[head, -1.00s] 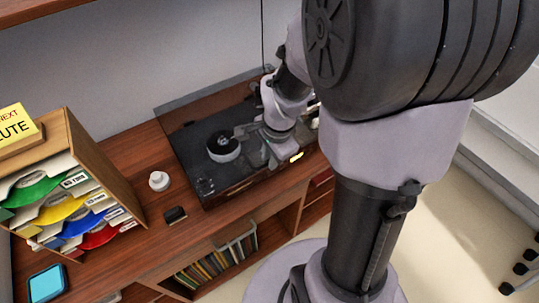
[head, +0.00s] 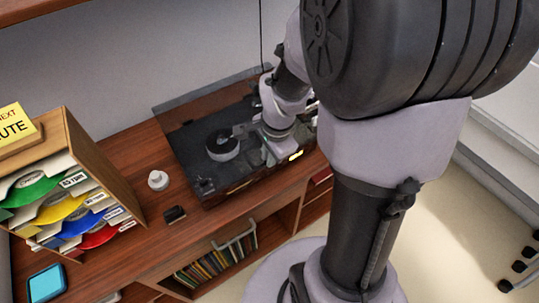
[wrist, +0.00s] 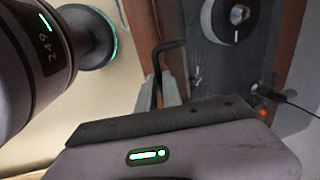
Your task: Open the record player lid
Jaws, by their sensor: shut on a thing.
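The record player (head: 195,150) sits on the wooden cabinet, with a dark top, wooden edges and a round platter (head: 223,146). In the wrist view its platter knob (wrist: 238,15) shows at the upper right, beside a wooden edge. My gripper (wrist: 171,92) is shut on a thin black bent handle (wrist: 168,47) at the player's front side. In the head view my gripper (head: 265,153) is over the front right part of the player, and my wrist hides the handle there. The lid is hard to make out, and I cannot tell how far open it is.
A file rack (head: 107,187) with coloured dividers stands at the left. A white knob-like object (head: 158,180), a small black object (head: 174,215) and a blue-screened device (head: 47,283) lie on the cabinet top (head: 135,228). Records (head: 215,262) fill a shelf below.

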